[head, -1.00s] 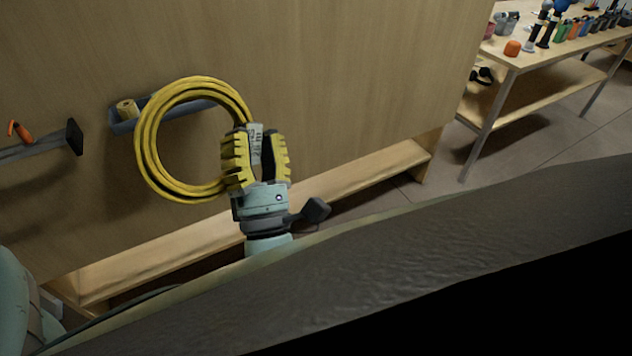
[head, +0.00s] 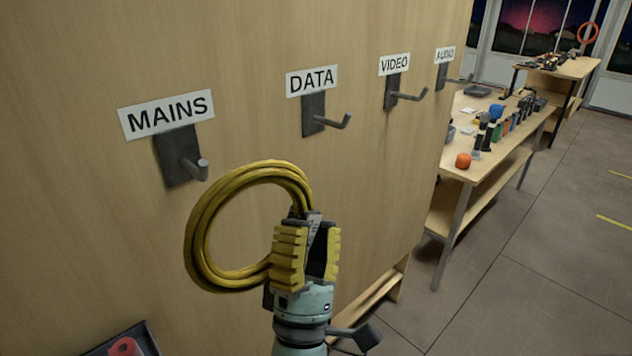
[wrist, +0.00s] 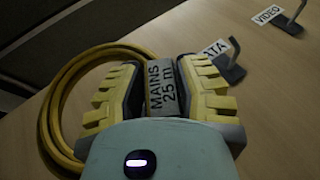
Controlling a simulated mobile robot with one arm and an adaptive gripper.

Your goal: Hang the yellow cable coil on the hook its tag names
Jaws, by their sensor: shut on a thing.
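The yellow cable coil (head: 205,225) is a round loop held upright in front of the wooden panel. My gripper (head: 307,235) is shut on its right side, at the grey tag. In the wrist view the tag (wrist: 166,88) reads "MAINS 25 m" between the fingers, and the coil (wrist: 55,105) extends left. The MAINS hook (head: 185,158) is on the panel under its label (head: 166,115), just above and left of the coil's top in the head view. The coil appears apart from the hook; the depth between them is unclear.
To the right on the panel are the DATA hook (head: 322,118), the VIDEO hook (head: 400,92) and the AUDIO hook (head: 450,77), all bare. A workbench (head: 490,160) with small items stands beyond the panel's right edge. A dark tray (head: 120,342) holding something red is at the lower left.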

